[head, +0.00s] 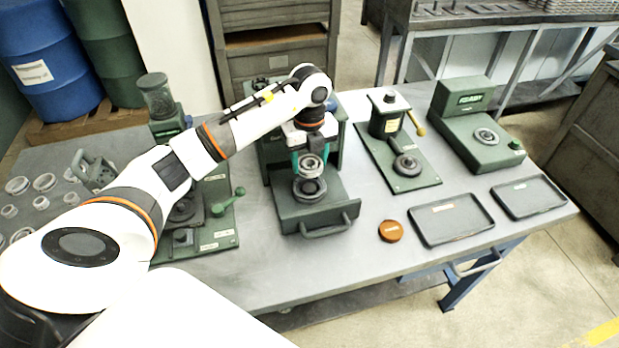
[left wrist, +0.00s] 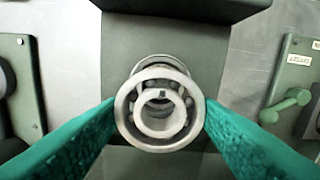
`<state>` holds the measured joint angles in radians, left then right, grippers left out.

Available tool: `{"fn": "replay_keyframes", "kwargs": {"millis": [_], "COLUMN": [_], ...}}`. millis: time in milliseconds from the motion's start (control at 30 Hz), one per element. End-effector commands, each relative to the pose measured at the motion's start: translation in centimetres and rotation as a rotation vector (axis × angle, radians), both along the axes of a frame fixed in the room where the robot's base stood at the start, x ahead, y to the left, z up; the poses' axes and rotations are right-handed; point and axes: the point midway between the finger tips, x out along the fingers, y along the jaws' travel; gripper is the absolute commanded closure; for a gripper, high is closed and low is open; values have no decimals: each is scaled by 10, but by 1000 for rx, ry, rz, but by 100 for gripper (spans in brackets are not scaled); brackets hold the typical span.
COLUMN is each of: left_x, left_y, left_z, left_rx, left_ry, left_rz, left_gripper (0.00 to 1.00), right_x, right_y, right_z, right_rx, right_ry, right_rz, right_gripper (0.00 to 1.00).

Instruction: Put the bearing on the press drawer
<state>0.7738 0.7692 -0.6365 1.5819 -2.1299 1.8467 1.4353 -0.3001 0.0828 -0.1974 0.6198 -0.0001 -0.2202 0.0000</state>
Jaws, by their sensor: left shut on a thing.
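The bearing (head: 310,164), a small metal ring with an inner ring and balls, is held between the teal fingers of my left gripper (head: 311,162). The left wrist view shows the bearing (left wrist: 160,108) face on, with a finger pressed on each side. The press drawer (head: 330,212) is pulled out at the front of the green press (head: 342,150). A round metal seat (head: 310,189) sits on the drawer. The bearing is above this seat, and a small gap seems to show between them. My right gripper is not in view.
An orange-brown round tin (head: 391,231) and two dark trays (head: 451,219) (head: 528,197) lie to the right. Other green machines stand on both sides of the press. Several metal rings (head: 44,182) lie at the table's left. The drawer handle (head: 328,228) faces the front edge.

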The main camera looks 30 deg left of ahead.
Motion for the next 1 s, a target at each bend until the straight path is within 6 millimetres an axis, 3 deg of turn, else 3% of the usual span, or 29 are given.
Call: {"fn": "replay_keyframes", "kwargs": {"millis": [500,867,900,1000], "left_x": [0,0,0,0], "left_y": [0,0,0,0], "left_z": [-60,-68,-68,-67], "left_rx": [1,1,2,2], "left_ry": [1,-2,-1,-1], "left_rz": [-2,-4,-4,-4], "left_gripper": [74,74,43,26], "right_x": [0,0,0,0], "right_y": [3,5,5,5], "right_z": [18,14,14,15], "right_rx": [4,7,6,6], "right_ry": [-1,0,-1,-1], "right_rz": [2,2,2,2], "right_gripper": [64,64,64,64]}}
